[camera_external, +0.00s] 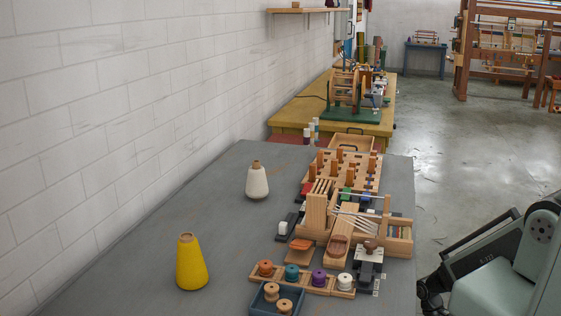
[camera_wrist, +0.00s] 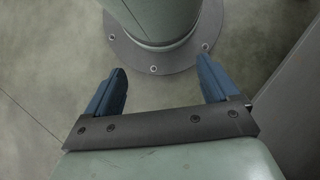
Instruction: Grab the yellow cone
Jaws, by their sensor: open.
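The yellow cone (camera_external: 191,264) stands upright on the grey table (camera_external: 150,245), near the front left in the external view, with a brown tip on top. My gripper is open and empty in the wrist view (camera_wrist: 160,88), its two blue fingers spread apart above the floor and a round bolted base plate. In the external view my arm is at the lower right, beside the table and well away from the cone; the fingers cannot be made out there. The cone is not in the wrist view.
A white cone (camera_external: 257,181) stands behind the yellow one. A spool rack (camera_external: 291,278), a blue tray (camera_external: 261,303) and wooden weaving tools (camera_external: 318,217) fill the table's right side. A brick wall (camera_external: 100,120) runs along the left. The table around the yellow cone is clear.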

